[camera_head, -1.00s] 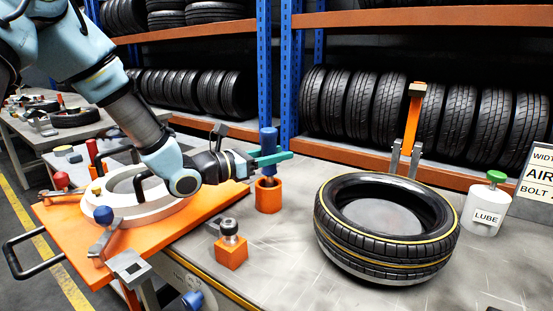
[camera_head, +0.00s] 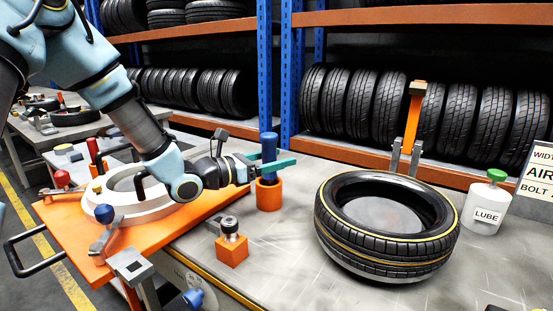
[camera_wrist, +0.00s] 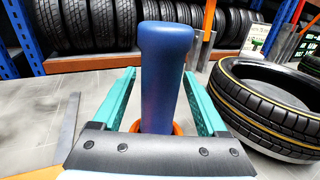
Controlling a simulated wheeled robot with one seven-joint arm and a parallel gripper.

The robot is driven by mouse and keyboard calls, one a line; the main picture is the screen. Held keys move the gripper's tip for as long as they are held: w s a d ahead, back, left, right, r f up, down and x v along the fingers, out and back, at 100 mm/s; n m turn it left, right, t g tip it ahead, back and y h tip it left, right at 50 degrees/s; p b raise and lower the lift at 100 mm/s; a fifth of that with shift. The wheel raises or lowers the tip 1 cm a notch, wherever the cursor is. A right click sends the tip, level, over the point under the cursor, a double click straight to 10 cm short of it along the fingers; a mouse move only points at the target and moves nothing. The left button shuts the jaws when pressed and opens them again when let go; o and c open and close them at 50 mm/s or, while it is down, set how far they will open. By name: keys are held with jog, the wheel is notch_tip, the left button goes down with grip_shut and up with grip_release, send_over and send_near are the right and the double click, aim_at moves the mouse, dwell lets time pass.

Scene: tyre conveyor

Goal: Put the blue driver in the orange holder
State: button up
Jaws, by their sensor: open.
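The blue driver (camera_head: 269,153) stands upright in the orange holder (camera_head: 268,196) on the grey bench, its lower end hidden inside the holder. My gripper (camera_head: 275,164) is at the driver's handle, its teal fingers open. In the wrist view the driver's blue handle (camera_wrist: 162,80) rises between the two fingers, with a visible gap on each side. A bit of the orange holder's rim (camera_wrist: 177,128) shows behind the handle, low between the fingers.
A tyre (camera_head: 385,238) lies on the bench to the right, with a white lube bottle (camera_head: 485,207) beyond it. A small orange block with a metal fitting (camera_head: 231,250) stands nearer. An orange board with a pale ring (camera_head: 205,207) lies left, under my arm.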

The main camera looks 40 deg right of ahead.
aim_at(263, 160)
jog(key=shift+r, duration=0.1)
jog(key=a, duration=0.2)
jog(key=a+b, duration=0.1)
jog(key=a, duration=0.2)
jog(key=w+a, duration=0.1)
jog(key=a, duration=0.1)
jog(key=shift+a, duration=0.25)
jog(key=shift+r, duration=0.1)
